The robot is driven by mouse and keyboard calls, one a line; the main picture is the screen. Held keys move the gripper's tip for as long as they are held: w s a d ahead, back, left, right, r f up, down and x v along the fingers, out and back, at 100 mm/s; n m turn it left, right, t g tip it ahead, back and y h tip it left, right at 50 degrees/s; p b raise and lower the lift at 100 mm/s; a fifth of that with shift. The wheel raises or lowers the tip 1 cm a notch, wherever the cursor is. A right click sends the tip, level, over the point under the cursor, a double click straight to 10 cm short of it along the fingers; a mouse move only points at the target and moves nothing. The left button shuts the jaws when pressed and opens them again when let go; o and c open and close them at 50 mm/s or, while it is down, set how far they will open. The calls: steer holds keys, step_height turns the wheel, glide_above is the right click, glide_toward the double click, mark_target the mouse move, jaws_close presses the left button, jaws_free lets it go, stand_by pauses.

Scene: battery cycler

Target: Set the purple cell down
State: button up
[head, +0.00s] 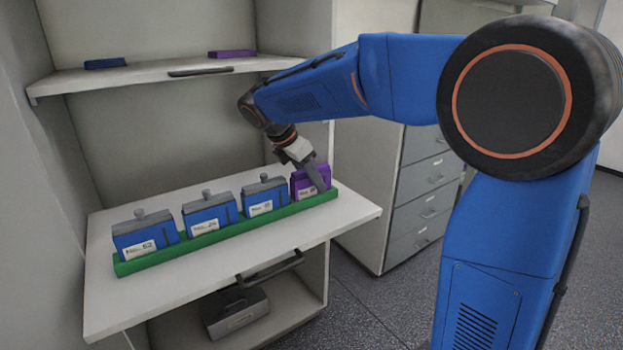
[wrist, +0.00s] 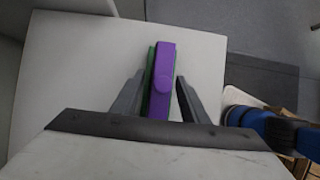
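The purple cell (head: 299,184) stands upright at the right end of the green tray (head: 150,264), in line with blue cells. In the wrist view the purple cell (wrist: 164,70) shows from above, with its round knob and a strip of green tray (wrist: 149,66) along its left side. My gripper (head: 314,176) is down at the purple cell and partly covers it in the head view. In the wrist view my gripper (wrist: 160,80) has one finger on each side of the cell, with narrow gaps showing, so it looks open. The cell's underside is hidden.
Three blue cells (head: 209,215) with knobs and white labels stand in the tray. The tray lies on a pale shelf (head: 235,275) with a dark handle. An upper shelf (head: 150,75) holds a blue piece (head: 105,64) and a purple piece (head: 232,53). Drawers (head: 428,175) stand right.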

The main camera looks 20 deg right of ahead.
steer(key=v, duration=1.2)
steer(key=shift+r, duration=0.1)
steer(key=s+d+f+m+y, duration=0.25)
steer(key=s+d+m, duration=0.25)
steer(key=s, duration=0.3)
steer(key=s+d+f+m+y, duration=0.1)
steer(key=s+d+f+m, duration=0.35)
steer(key=s, duration=0.45)
steer(key=s+d+f+m+t+y, duration=0.2)
steer(key=s+d+f+m+t, duration=0.1)
steer(key=s+f+m, duration=0.9)
steer(key=s+f, duration=0.1)
steer(key=s, duration=0.1)
steer(key=shift+s, duration=0.35)
steer(key=shift+d, duration=0.15)
